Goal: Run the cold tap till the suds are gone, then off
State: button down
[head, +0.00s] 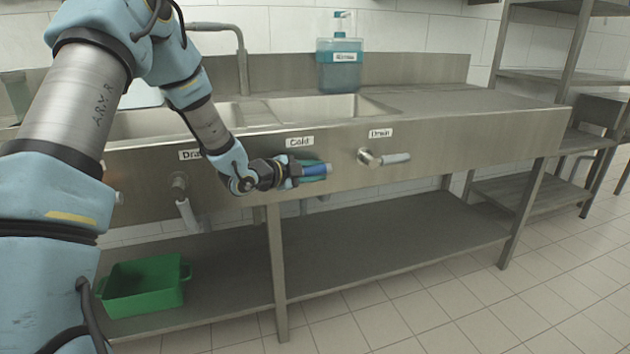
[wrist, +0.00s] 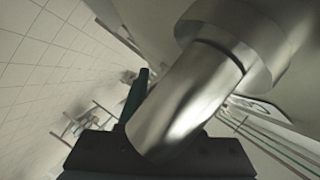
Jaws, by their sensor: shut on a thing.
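The tap handle under the "Cold" label (head: 300,141) is on the sink's front panel. My gripper (head: 304,171) is at this handle and shut on it, with a blue-green part showing at its tip. In the wrist view the handle's bare metal lever (wrist: 185,100) runs from a round hub down to my gripper. The spout (head: 240,62) rises behind the basins, its outlet end hidden by my arm. I see no water stream. The left basin (head: 228,114) is partly covered by my arm; the right basin (head: 345,107) shows only in part. I cannot make out any suds.
A "Drain" handle (head: 395,158) to the right points right; another drain handle (head: 187,214) to the left points down. A teal soap dispenser (head: 340,70) stands behind the right basin. A green tub (head: 145,287) sits on the lower shelf (head: 390,240). The floor in front is clear.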

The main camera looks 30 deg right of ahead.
dwell(0.4)
jog(key=c, duration=0.9)
grip_release()
jog(key=v, duration=1)
jog(key=shift+s+a, duration=0.1)
jog(key=shift+a, duration=0.3)
